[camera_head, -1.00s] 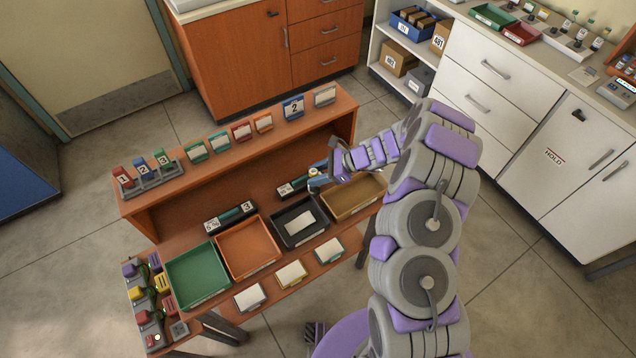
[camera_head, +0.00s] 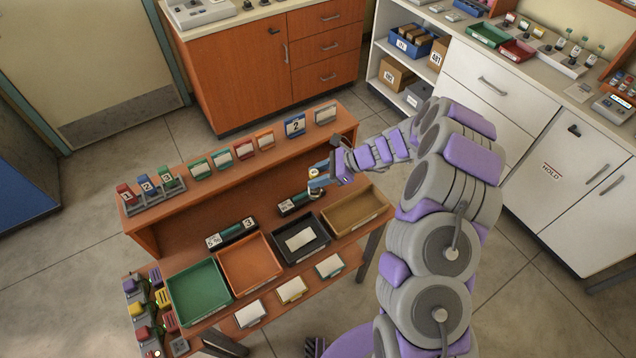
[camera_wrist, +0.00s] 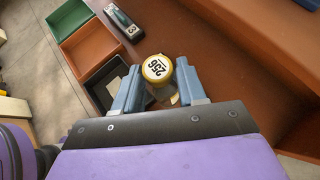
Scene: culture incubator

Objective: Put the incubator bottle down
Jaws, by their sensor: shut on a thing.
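The incubator bottle shows in the wrist view as a round yellow cap with a white numbered label (camera_wrist: 157,68) over a clear body. My gripper (camera_wrist: 160,88) is shut on it, with one blue finger on each side. In the head view my gripper (camera_head: 321,180) and the small bottle (camera_head: 315,190) are over the back right of the orange bench's lower surface (camera_head: 188,236). The bottle looks about upright. I cannot tell whether its base touches the bench.
A dark labelled device (camera_head: 295,203) lies close by the bottle, another (camera_head: 232,234) further left. Green (camera_head: 199,292), orange (camera_head: 250,263), black (camera_head: 301,238) and brown (camera_head: 356,209) trays line the bench front. A raised shelf (camera_head: 240,165) stands behind.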

